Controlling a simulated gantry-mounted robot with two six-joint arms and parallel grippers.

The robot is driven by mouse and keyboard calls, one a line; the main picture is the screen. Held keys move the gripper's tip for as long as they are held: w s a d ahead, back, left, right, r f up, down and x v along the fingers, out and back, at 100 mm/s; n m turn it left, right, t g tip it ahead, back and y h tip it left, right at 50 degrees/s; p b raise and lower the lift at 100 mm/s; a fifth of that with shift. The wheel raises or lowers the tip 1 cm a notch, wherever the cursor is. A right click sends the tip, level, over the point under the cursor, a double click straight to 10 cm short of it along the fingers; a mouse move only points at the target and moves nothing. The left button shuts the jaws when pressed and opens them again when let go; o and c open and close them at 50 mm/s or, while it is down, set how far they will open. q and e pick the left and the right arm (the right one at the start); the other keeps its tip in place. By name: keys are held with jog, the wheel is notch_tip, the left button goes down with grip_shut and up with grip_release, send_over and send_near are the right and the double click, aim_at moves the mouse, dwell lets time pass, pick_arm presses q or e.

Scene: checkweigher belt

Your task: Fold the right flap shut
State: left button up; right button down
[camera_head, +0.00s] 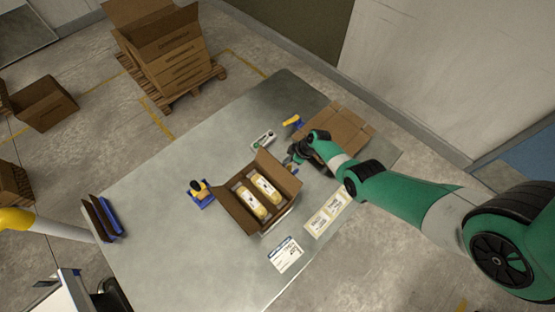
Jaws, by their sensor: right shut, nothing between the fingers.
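Another flap (231,212) on the left side is spread outward. My right gripper (291,161) is shut and empty, just beyond the raised flap at the box's upper right; I cannot tell whether it touches the flap. My left gripper is not in view.
Flat cardboard (343,129) lies behind my right arm. A label sheet (327,215) and a printed card (286,254) lie on the near right. The table's left part (160,230) is mostly clear.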

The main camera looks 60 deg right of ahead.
aim_at(281, 165)
jog(key=shift+a, duration=0.1)
jog(key=shift+w+a+r+p, duration=0.1)
jog(key=shift+w+a+p, duration=0.2)
jog(key=shift+a, duration=0.4)
jog(key=shift+w+a+p, duration=0.25)
jog(key=shift+a, duration=0.45)
jog(key=shift+w+a+r+p, duration=0.15)
jog(key=shift+a+p, duration=0.1)
jog(key=shift+a, duration=0.15)
jog(key=shift+w+a+r+p, duration=0.1)
jog(key=shift+a+r+p, duration=0.1)
jog(key=shift+a, duration=0.15)
jog(key=shift+w+a+r, duration=0.1)
jog(key=shift+w+a, duration=0.1)
jog(key=shift+a, duration=0.45)
